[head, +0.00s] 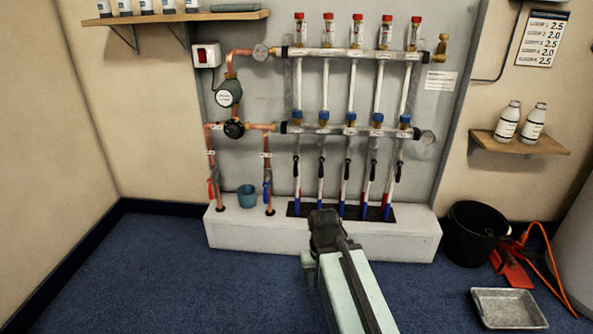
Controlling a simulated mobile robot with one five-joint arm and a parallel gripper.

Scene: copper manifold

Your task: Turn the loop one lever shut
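A row of several small black levers sits on the white loop pipes below the lower manifold bar (340,130). The leftmost black lever (296,166) appears upright, in line with its pipe. The loop labels are too small to read, so I cannot tell by label which lever is loop one. My gripper (322,222) is in front of the white plinth, below and to the right of the leftmost lever, and looks apart from the levers. My dark wrist hides its fingertips, and I cannot tell whether it is open or shut.
Red-handled (211,190) and blue-handled (267,190) valves stand left, with a teal cup (247,196) between them. The white plinth (235,232) juts from the wall. A black bucket (473,232), red dustpan (512,268) and metal tray (508,308) lie right. Blue carpet (180,275) is clear left.

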